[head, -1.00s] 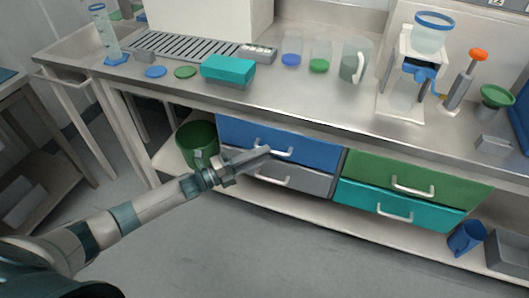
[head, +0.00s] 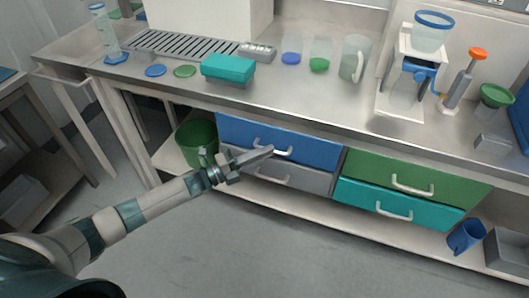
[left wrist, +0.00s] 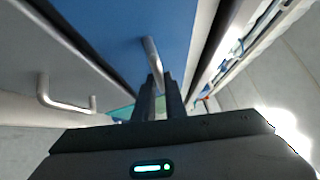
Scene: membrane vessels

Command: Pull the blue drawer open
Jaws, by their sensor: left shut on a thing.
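The blue drawer (head: 315,148) is at the upper left of the drawer block under the bench, and its front looks flush with the block. Its pale bar handle (head: 272,147) is partly hidden by my gripper in the head view. My left gripper (head: 268,153) reaches in from the left and is shut on this handle. In the left wrist view the blue front (left wrist: 150,25) fills the top middle, and the handle (left wrist: 152,52) runs down between the two dark fingers (left wrist: 157,95). My right gripper does not show.
A grey drawer (head: 300,178) lies directly below, with its own handle (left wrist: 65,105). Green (head: 440,183) and teal (head: 370,201) drawers are to the right. A green bin (head: 195,143) stands left of the block. The floor in front is clear.

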